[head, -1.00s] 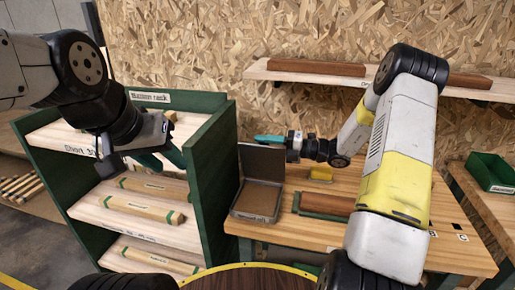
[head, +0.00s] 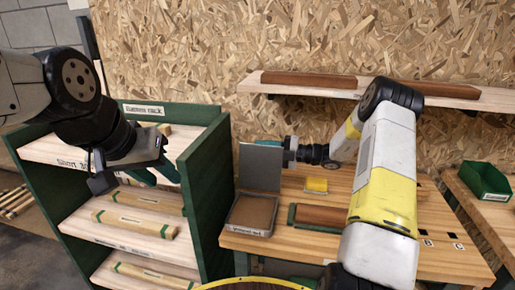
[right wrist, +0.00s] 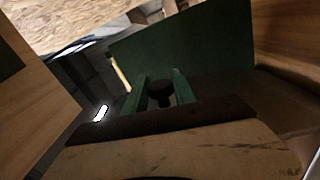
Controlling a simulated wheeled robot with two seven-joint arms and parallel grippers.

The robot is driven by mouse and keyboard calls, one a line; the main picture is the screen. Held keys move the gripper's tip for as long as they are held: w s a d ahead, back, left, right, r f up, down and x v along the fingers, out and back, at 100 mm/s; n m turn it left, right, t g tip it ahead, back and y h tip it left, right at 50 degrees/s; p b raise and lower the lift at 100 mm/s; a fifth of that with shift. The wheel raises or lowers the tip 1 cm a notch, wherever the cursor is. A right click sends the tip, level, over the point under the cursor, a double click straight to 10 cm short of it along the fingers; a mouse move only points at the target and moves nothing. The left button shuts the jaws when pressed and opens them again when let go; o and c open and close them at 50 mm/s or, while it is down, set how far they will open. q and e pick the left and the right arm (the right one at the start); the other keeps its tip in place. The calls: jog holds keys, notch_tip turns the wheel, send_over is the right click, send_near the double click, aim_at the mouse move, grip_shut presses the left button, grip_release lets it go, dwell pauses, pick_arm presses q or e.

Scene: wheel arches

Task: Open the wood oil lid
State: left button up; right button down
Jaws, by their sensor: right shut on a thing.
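The wood oil box (head: 230,226) is a shallow grey tray with a brown inside, on the wooden bench beside the rack. Its grey lid (head: 260,170) stands about upright at the back edge of the box. My right gripper (head: 272,143) is at the lid's top right edge, shut on the lid; its grip is partly hidden. In the right wrist view its green fingers (right wrist: 160,92) show with a dark round part between them. My left gripper (head: 152,176) is apart from the box, in front of the rack, with its teal fingers apart and empty.
The green-sided rack (head: 205,165) with wooden sticks stands left of the box. A yellow block (head: 316,185) and a green-edged brown block (head: 320,216) lie right of the box. A shelf (head: 350,92) hangs behind. A green bin (head: 487,180) stands far right.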

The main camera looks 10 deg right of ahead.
jog(key=c, duration=1)
grip_release()
jog(key=shift+v, duration=3.95)
jog(key=shift+d, duration=0.1)
